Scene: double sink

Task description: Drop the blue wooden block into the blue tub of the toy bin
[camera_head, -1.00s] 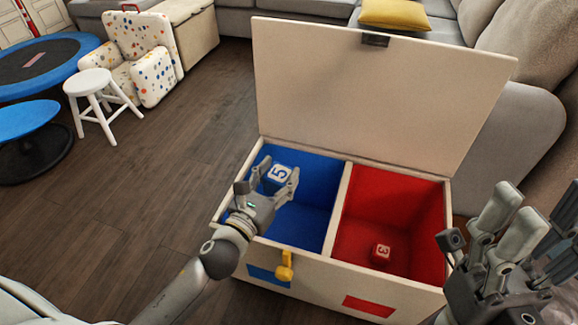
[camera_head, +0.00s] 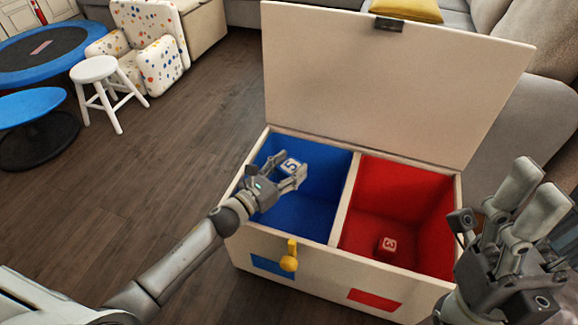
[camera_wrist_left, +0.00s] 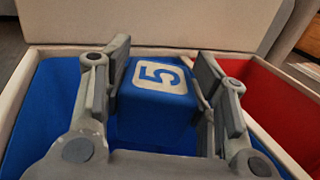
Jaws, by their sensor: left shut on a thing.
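The blue tub also shows around the block in the left wrist view (camera_wrist_left: 48,105). My right gripper (camera_head: 540,195) is at the right edge of the head view, beside the bin, with its fingers apart and no object seen between them.
The red compartment (camera_head: 405,205) holds a red block (camera_head: 387,245). The bin's lid (camera_head: 390,85) stands open at the back. A yellow latch (camera_head: 289,257) is on the front. A white stool (camera_head: 95,72) stands far left. The wooden floor left of the bin is clear.

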